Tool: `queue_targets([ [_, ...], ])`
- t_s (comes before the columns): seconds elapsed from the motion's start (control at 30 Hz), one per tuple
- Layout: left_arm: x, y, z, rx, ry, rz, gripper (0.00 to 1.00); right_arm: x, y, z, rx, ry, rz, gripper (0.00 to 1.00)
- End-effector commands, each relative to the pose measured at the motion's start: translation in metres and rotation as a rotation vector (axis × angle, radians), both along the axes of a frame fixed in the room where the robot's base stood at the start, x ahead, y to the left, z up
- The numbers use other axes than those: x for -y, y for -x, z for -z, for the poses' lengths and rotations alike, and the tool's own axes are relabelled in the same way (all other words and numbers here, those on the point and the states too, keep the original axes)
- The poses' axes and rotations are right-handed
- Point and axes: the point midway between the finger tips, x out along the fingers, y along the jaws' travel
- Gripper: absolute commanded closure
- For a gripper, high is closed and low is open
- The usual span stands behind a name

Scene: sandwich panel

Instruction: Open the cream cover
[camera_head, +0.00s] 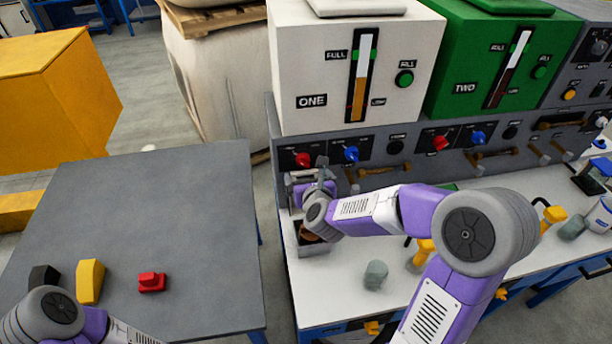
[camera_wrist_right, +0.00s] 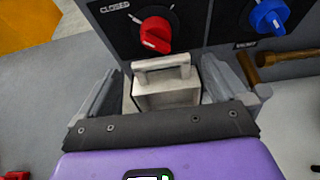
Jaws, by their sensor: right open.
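The pale cream cover (camera_wrist_right: 166,90) is a small block-like piece with a bar handle on top, seen in the right wrist view below a red knob. In the head view my right gripper (camera_head: 318,182) is at the left end of the machine panel, above a small metal tray, and it hides much of the cover there. In the right wrist view my right gripper (camera_wrist_right: 162,92) is open, with one finger on each side of the cover. The fingers look apart from it. My left gripper is out of view; only part of its arm shows at the bottom left.
The red knob (camera_head: 302,159) and blue knob (camera_head: 351,153) sit on the grey panel. A cream hopper (camera_head: 318,75) and green hopper (camera_head: 470,55) stand above.

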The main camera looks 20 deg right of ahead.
Motion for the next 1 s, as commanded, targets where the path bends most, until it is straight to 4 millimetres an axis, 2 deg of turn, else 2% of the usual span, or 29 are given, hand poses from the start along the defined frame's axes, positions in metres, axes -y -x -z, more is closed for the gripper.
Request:
queue_targets([
  [0.2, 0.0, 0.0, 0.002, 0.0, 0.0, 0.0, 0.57, 0.005, -0.02, 0.009, 0.0, -0.001, -0.001, 0.0],
  [0.53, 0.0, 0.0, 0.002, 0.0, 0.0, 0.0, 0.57, 0.006, -0.023, 0.01, 0.0, 0.0, 0.0, 0.0],
  [1.0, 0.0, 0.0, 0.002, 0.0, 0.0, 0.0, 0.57, 0.006, -0.023, 0.01, 0.0, 0.0, 0.0, 0.72],
])
